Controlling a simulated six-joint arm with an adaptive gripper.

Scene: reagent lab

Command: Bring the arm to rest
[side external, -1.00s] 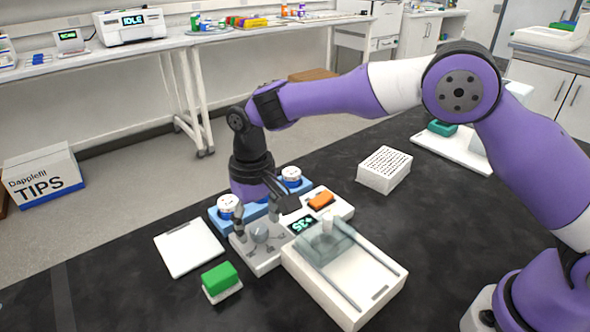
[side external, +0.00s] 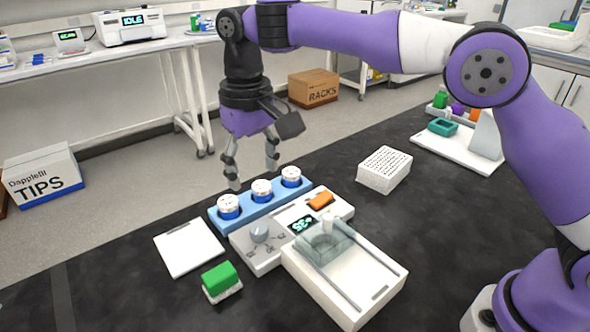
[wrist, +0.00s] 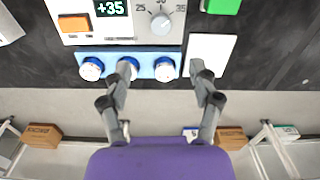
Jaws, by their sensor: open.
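My gripper (side external: 254,180) is open and empty in the side external view. It hangs in the air, pointing down, above and behind the blue rack (side external: 247,215) with its three white-and-blue capped jars (side external: 262,190). In the wrist view my gripper (wrist: 162,72) shows two spread fingers with nothing between them. The blue rack (wrist: 117,55) lies beyond the fingertips there. The grey knob (side external: 259,233) and the display reading +35 (wrist: 110,8) are on the white device (side external: 251,259).
A glass-topped white unit (side external: 375,290) joins the device at the front. A white plate (side external: 189,248), a green block (side external: 219,277) and a white tip rack (side external: 384,169) stand around it. The black bench top is clear at the front left.

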